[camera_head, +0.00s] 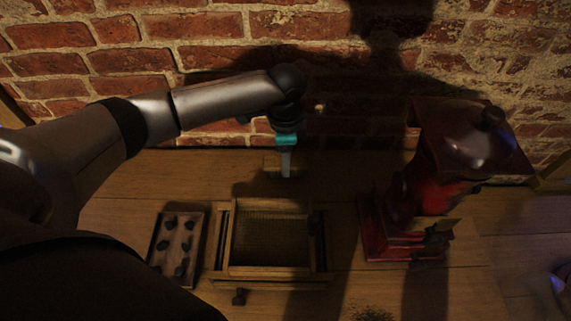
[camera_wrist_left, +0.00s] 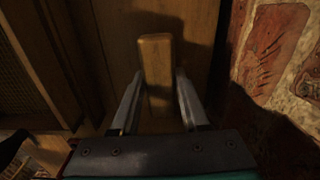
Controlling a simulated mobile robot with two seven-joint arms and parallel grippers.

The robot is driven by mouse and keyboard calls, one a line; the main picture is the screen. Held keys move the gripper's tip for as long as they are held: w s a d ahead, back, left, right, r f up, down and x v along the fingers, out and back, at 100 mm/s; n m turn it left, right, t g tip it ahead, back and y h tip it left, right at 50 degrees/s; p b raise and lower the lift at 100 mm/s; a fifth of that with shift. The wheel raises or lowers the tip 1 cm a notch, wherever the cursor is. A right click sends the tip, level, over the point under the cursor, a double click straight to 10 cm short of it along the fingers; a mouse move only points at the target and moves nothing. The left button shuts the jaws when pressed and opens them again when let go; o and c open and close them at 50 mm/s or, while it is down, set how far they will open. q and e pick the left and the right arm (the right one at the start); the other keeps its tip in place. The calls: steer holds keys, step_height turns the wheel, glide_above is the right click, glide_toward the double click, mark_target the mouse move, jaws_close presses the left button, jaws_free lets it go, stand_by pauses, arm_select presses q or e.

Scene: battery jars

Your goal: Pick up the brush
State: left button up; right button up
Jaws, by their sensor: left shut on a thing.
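My left gripper (camera_head: 286,172) reaches down to the wooden table close to the brick wall, behind the mesh-bottomed frame. In the left wrist view its two fingers (camera_wrist_left: 158,100) are on either side of a plain wooden block, which I take to be the brush (camera_wrist_left: 156,62). The gripper is shut on it. Only its smooth wooden top shows; no bristles are visible. In the head view the brush is mostly hidden by the gripper and shadow. My right gripper is not seen.
A wooden frame with mesh (camera_head: 230,243) stands in front of the gripper. Left of it is a shallow tray (camera_head: 158,247) with several dark lumps. A large red grinder (camera_head: 440,175) stands right.

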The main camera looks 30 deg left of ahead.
arm_select(q)
jaws_close()
steer(key=shift+r, duration=0.1)
step_height(320, 180, up, 20)
steer(key=p, duration=0.2)
stand_by(0.4)
